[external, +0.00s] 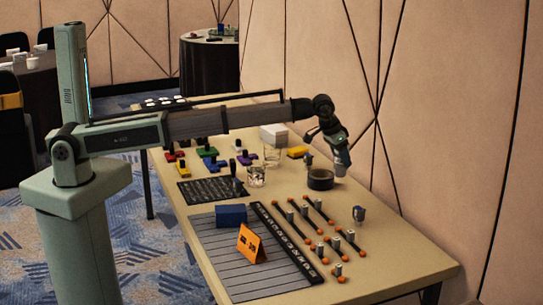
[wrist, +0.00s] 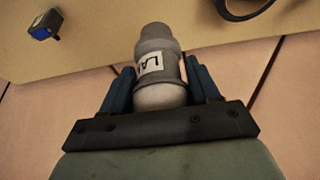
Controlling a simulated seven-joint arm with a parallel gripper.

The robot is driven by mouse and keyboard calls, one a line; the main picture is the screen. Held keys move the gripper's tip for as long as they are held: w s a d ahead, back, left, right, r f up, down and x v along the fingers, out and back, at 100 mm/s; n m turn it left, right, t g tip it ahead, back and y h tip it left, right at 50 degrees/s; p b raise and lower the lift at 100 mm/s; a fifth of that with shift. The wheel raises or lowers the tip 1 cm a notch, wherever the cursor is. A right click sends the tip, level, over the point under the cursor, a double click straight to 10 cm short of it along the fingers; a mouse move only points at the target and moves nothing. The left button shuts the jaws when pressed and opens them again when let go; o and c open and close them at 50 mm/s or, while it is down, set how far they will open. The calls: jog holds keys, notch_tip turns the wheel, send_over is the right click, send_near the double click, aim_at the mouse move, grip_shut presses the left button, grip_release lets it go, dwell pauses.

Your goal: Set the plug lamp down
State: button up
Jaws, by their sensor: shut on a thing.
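The plug lamp (wrist: 158,65), a grey cylinder with a narrower end and a white label with dark letters, is between the two blue fingers of my gripper (wrist: 160,82) in the wrist view. The fingers are shut on its sides. In the external view my gripper (external: 340,150) points down near the table's right edge, just behind and right of a round black holder (external: 320,180). The lamp is small there and partly hidden by the fingers. I cannot tell the exact gap between the lamp and the table (external: 400,245).
A small grey-and-blue piece (wrist: 44,25) stands on the table in the wrist view. The panelled wall (external: 440,130) is close on the right.

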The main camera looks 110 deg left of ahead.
jog(key=shift+f, duration=4.9)
jog(key=shift+f, duration=0.15)
jog(key=o, duration=1.1)
jog(key=v, duration=1.2)
